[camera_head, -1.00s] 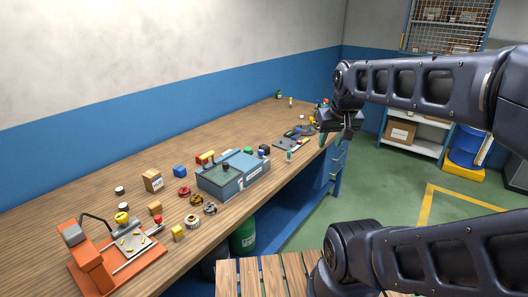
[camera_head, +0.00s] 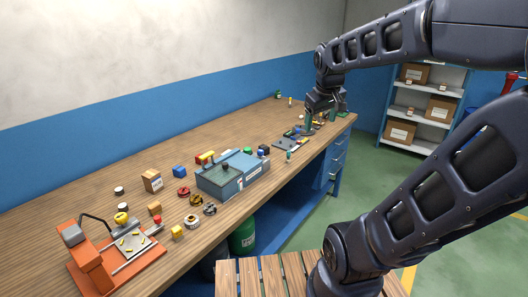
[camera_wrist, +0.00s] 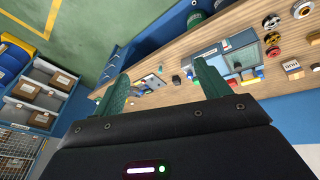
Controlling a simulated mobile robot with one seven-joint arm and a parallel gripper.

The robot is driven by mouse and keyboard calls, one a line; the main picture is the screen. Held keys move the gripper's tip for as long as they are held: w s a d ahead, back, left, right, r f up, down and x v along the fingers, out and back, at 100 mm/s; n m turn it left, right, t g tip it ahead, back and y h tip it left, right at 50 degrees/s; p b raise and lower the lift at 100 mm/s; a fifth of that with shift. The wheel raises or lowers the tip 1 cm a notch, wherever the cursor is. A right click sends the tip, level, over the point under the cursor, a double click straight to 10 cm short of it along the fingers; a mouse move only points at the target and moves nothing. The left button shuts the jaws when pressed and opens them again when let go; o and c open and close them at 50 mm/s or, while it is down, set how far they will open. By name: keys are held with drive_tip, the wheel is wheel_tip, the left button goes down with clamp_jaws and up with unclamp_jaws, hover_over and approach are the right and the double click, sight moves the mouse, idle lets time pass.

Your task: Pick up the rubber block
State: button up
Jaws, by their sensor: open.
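My gripper (camera_head: 318,116) is at the far right end of the workbench (camera_head: 105,185), above the small items there. In the wrist view my gripper (camera_wrist: 160,78) shows two green fingers spread apart with nothing between them. I cannot tell for certain which piece is the rubber block. All of these are apart from my gripper. Items right under the gripper are partly hidden by it.
A grey-green box (camera_head: 225,180) stands mid-bench. A tool tray (camera_head: 291,145) lies between it and my gripper. An orange fixture (camera_head: 90,262) stands at the near left, with several spools (camera_head: 193,221) nearby. A slatted wooden surface (camera_head: 270,278) is below. A shelf with cartons (camera_head: 405,115) stands behind.

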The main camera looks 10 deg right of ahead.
drive_tip(key=w+a+n+h, duration=0.15)
drive_tip(key=w+n, duration=0.45)
drive_tip(key=w, duration=0.9)
drive_tip(key=n+g+h, duration=0.1)
drive_tip(key=n+h, duration=0.1)
drive_tip(key=n, duration=1.3)
hover_over(264, 146)
drive_tip(key=s+a, duration=0.3)
wheel_tip(264, 146, down, 27)
drive_tip(key=x, duration=1)
drive_tip(key=shift+w+a+f, duration=0.1)
drive_tip(key=shift+a+f, duration=0.15)
drive_tip(key=shift+f, duration=0.25)
drive_tip(key=c, duration=1.1)
drive_tip(key=shift+r, duration=0.1)
